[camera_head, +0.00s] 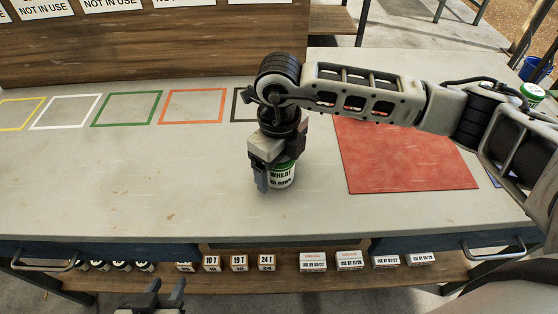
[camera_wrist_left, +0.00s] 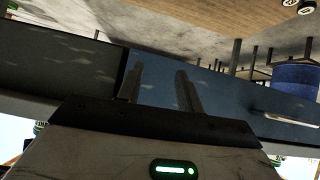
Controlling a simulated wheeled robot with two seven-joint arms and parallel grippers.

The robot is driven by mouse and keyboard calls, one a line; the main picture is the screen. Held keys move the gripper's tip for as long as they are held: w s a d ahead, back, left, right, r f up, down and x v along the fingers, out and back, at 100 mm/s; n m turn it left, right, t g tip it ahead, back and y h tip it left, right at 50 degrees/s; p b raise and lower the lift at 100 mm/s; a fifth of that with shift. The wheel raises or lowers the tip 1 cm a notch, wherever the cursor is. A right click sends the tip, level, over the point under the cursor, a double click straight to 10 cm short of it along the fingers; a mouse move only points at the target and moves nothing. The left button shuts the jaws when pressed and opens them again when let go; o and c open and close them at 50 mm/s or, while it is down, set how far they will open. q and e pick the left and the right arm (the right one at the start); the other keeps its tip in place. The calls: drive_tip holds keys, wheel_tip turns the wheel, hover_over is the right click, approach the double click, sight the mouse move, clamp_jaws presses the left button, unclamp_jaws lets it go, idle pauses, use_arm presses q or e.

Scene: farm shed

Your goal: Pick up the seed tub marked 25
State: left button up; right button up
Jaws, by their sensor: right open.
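A seed tub (camera_head: 282,177) with a green top and a white label reading WHEAT stands upright on the table. The smaller label line is too small to read, and I see no number 25 on it. My right gripper (camera_head: 271,172) points down over this tub, its jaws open. One finger shows at the tub's left side; the gripper hides part of the top, and I cannot tell if it touches. My left gripper (camera_head: 166,288) is low at the front edge, open and empty. Its two fingers stand apart in the left wrist view (camera_wrist_left: 160,92).
Another green-topped tub (camera_head: 533,92) stands at the far right, behind my right arm. A red mat (camera_head: 400,165) lies right of the gripper. Coloured outlines (camera_head: 127,108) line the back. Small boxes (camera_head: 313,261) stand on the lower shelf. The table's left and middle are clear.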

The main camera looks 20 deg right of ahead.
drive_tip(key=c, duration=1.1)
drive_tip(key=shift+r, duration=0.1)
drive_tip(key=shift+c, duration=0.2)
